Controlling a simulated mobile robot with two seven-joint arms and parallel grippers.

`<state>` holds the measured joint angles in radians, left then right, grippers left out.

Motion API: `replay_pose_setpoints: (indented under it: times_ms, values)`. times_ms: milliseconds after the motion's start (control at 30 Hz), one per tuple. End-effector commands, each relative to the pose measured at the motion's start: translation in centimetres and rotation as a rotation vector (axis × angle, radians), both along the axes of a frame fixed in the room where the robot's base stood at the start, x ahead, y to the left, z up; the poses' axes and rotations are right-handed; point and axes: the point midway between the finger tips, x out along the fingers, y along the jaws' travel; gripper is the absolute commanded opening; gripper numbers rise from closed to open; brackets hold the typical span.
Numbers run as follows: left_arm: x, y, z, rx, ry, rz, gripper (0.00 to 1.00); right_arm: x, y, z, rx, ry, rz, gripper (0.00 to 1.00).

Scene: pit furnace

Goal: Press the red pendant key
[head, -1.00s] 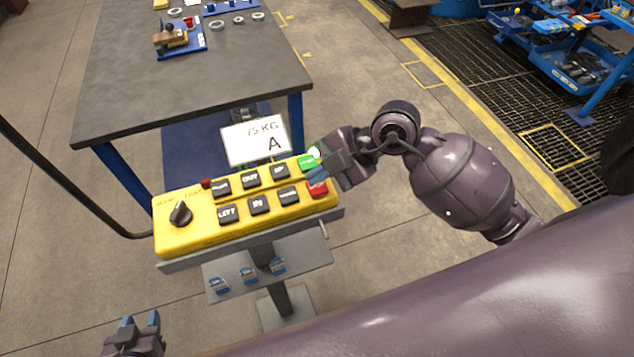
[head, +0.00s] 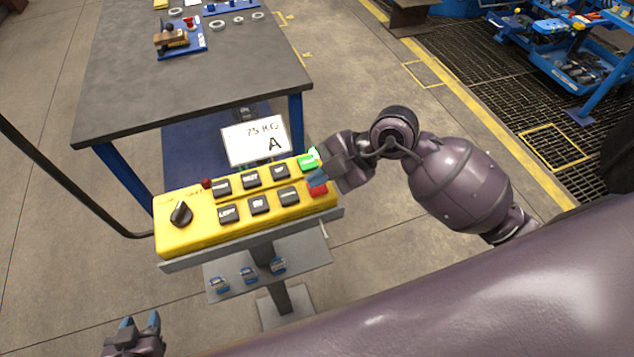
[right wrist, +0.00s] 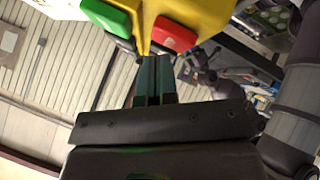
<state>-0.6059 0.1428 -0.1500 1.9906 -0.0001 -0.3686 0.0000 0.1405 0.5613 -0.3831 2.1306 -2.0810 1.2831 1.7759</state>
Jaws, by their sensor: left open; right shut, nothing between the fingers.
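The red key (head: 318,190) sits at the right end of the yellow pendant box (head: 178,238), below the green key (head: 307,162). My right gripper (head: 316,178) is shut and empty, its blue fingertips over the upper edge of the red key. In the right wrist view the red key (right wrist: 174,33) is just beyond the shut fingertips (right wrist: 153,60), a little to their right, with the green key (right wrist: 105,17) to the left. I cannot tell whether the tips touch the red key. My left gripper (head: 140,322) is open and empty at the bottom left, away from the pendant.
Several black keys and a black rotary knob (head: 181,213) are on the box. A white card (head: 254,142) marked 75 KG A stands behind it. A shelf (head: 310,258) with blue clips is below. A workbench (head: 120,90) stands behind to the left.

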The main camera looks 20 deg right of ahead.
Motion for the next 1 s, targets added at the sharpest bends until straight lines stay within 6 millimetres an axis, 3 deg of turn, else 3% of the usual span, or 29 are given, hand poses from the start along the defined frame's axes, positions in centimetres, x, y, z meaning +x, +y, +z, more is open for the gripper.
replay_pose_setpoints:
  times_ms: [1000]
  values:
    - [0.45,-0.08,0.19,0.000,-0.008,-0.002,0.43,-0.01,0.00,-0.92,0.000,0.001,0.000,0.00]
